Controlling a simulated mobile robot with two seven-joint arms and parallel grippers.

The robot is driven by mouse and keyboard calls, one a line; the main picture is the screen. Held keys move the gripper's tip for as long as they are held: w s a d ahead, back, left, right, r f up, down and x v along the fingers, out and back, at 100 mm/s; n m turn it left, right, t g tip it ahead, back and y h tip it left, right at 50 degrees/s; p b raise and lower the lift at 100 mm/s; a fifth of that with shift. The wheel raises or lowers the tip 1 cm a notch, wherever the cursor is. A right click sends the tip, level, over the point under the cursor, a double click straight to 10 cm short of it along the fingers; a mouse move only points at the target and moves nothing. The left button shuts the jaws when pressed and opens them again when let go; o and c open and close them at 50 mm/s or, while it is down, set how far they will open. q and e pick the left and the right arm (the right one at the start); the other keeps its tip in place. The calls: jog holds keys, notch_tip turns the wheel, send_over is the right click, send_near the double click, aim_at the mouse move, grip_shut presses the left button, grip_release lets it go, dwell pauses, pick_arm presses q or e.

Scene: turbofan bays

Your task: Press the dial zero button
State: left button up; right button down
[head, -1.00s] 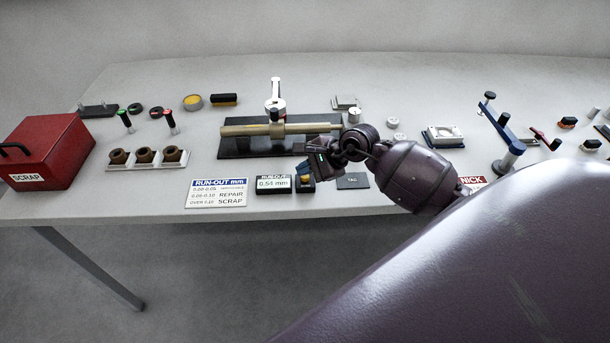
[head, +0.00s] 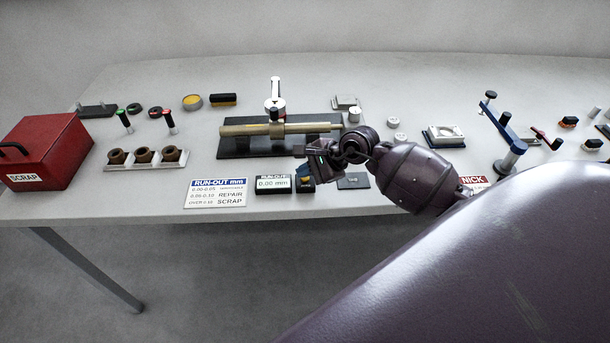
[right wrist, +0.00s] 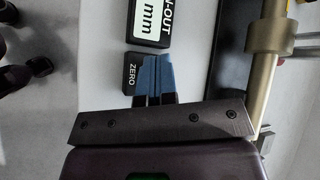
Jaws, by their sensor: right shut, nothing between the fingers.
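The readout shows 0.00 mm. In the right wrist view the block's ZERO label (right wrist: 131,69) shows beside my blue fingertips, and part of the readout (right wrist: 148,28) lies beyond them. My right gripper (head: 303,172) is shut and empty, its tips over the block. The fingers cover most of the button top (right wrist: 155,60), so I cannot tell whether they touch it. My left gripper is out of view.
Behind the block, a brass-coloured shaft (head: 240,130) lies on a black fixture with a dial gauge (head: 275,104). A run-out chart (head: 217,193) lies left of the readout. A dark tag pad (head: 353,181) lies right. The red scrap box (head: 62,150) stands far left.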

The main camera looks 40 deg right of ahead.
aim_at(306, 179)
jog(key=shift+r, duration=0.1)
jog(key=shift+r+p, duration=0.45)
jog(key=shift+r, duration=0.4)
jog(key=shift+r+p, duration=1.65)
jog(key=shift+r, duration=0.85)
